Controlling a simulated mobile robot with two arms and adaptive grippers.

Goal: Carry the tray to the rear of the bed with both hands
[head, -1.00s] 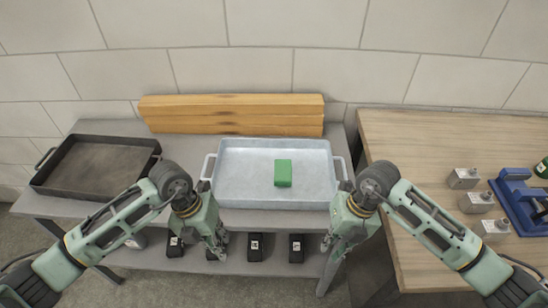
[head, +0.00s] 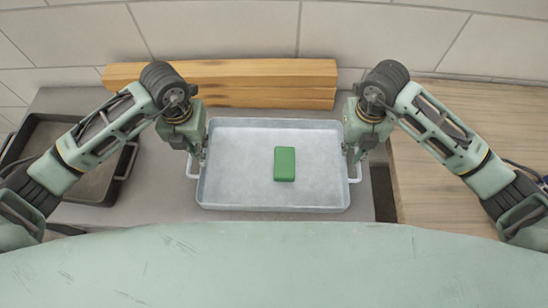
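The light grey metal tray (head: 235,190) lies flat on the grey bench, with a white handle at each short side. A green block (head: 285,164) lies inside it, right of the middle. My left gripper (head: 198,160) points down at the tray's left handle. My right gripper (head: 350,158) points down at the right handle. Both fingertips are small and partly hidden by the gripper bodies and the tray rim, so whether they are closed around the handles cannot be seen. The rear of the bed cannot be made out.
Stacked wooden planks (head: 262,92) lie behind the tray against the tiled wall. A dark tray (head: 92,160) lies to the left, partly behind my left arm. A wooden table (head: 440,195) stands to the right, across a narrow gap. My own pale green body hides the bench's front.

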